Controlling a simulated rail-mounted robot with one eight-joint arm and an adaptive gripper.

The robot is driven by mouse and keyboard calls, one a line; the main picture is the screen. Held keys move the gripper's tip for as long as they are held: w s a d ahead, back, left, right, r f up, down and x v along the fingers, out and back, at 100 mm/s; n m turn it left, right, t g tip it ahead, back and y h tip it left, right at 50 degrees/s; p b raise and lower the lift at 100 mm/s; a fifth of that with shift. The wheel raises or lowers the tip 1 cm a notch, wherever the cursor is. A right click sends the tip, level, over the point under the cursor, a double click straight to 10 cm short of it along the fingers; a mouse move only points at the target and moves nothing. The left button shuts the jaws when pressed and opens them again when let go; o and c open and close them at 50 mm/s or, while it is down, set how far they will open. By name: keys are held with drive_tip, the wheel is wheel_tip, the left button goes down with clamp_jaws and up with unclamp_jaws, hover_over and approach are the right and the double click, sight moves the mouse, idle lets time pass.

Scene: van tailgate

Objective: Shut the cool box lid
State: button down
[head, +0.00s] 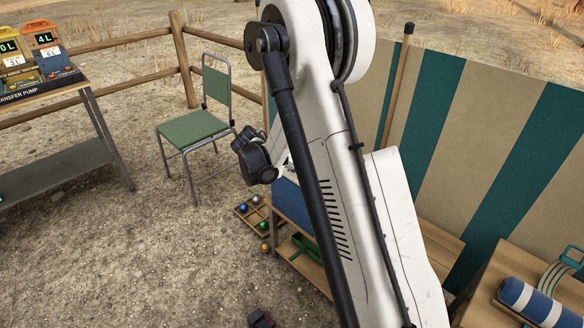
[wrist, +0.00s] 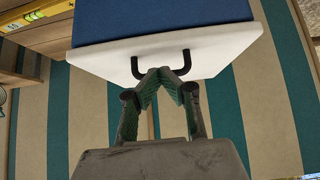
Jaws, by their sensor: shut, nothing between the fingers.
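The cool box shows in the wrist view as a blue body (wrist: 165,15) with a white lid (wrist: 215,52) and a black handle (wrist: 135,68) on the lid. My gripper (wrist: 165,74) has its green-padded fingertips together, right at the handle and overlapping its middle in the picture. Whether they touch the handle I cannot tell. In the head view a blue part of the cool box (head: 290,202) shows beside my arm, which hides most of it. My fingertips are hidden there. How far the lid stands open is not clear from either view.
A wooden tray of coloured balls (head: 252,222) lies on the ground near the cool box. A green chair (head: 197,128) stands at the back left, before a rail fence. A striped windbreak (head: 500,130) closes off the right. A yellow level (wrist: 27,12) shows in the wrist view.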

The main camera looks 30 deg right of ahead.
drive_tip(key=shift+a+r, duration=0.1)
drive_tip(key=shift+r, duration=0.4)
drive_tip(key=p+v, duration=0.3)
drive_tip(key=v, duration=0.9)
drive_tip(key=shift+a, duration=0.3)
